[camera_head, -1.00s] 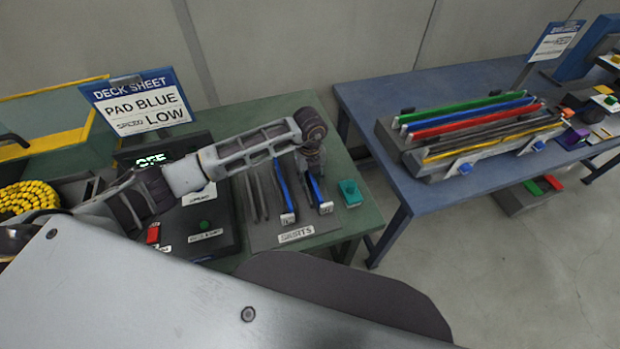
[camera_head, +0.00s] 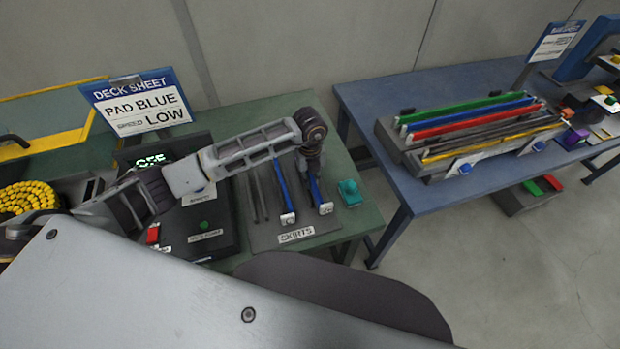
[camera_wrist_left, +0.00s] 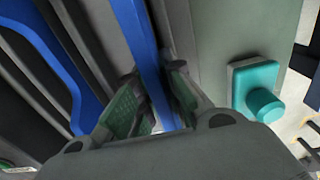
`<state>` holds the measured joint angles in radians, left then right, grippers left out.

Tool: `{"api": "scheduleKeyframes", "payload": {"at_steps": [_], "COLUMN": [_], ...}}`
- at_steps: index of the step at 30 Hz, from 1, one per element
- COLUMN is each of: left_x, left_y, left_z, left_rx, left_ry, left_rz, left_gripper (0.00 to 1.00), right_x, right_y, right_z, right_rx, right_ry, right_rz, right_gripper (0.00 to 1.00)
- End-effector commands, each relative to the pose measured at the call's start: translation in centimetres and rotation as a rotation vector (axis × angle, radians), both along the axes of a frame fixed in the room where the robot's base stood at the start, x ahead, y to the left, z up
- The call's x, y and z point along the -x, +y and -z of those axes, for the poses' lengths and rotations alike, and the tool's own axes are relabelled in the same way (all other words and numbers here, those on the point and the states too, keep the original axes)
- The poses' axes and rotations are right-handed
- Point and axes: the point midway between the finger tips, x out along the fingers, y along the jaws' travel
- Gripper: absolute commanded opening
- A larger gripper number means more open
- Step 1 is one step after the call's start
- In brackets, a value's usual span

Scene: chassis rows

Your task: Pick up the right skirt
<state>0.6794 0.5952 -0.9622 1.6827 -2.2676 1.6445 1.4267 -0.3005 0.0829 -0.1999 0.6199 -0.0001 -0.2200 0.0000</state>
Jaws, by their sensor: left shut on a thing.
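The right skirt (camera_head: 322,200) is a thin blue strip with a pale end piece. It lies at the right side of the grey board (camera_head: 262,232) labelled SKIRTS. A similar left blue skirt (camera_head: 286,195) lies beside it. My left gripper (camera_head: 313,170) is over the far part of the right skirt. In the left wrist view my left gripper (camera_wrist_left: 155,98) is shut on the right skirt (camera_wrist_left: 145,45), with a green-padded finger on each side. The left skirt (camera_wrist_left: 52,72) shows apart to the left. My right gripper is not in view.
A teal block with a knob (camera_head: 350,193) stands just right of the board. Dark strips (camera_head: 256,195) lie left of the skirts. A black box (camera_head: 205,232) with buttons is further left. A blue table (camera_head: 425,200) with coloured strips stands to the right.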

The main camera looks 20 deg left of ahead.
Motion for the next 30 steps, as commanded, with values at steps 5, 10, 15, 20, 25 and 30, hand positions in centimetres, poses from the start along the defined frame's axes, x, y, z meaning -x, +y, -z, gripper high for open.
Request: {"api": "scheduleKeyframes", "payload": {"at_steps": [5,10,15,20,25,30], "left_x": [-0.1,-0.2,-0.2,-0.2,-0.1,-0.1], "left_y": [0.0,0.0,0.0,0.0,0.0,0.0], "left_z": [-0.5,-1.9,-4.1,-6.5,-8.6,-9.8], "left_rx": [0.001,0.001,0.002,0.002,0.001,0.001], "left_ry": [-0.003,-0.004,-0.005,-0.005,-0.003,-0.003], "left_rz": [0.0,0.0,0.0,0.001,-0.001,0.0], "left_gripper": [0.0,0.0,0.0,0.0,0.0,0.0], "right_x": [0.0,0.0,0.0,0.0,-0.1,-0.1], "right_y": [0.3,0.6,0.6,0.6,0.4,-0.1], "right_z": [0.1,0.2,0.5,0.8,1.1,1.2], "right_rx": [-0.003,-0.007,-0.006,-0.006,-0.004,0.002], "right_ry": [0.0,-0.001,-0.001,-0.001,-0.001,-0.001], "right_rz": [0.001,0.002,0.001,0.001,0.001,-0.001], "right_gripper": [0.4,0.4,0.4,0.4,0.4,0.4]}}
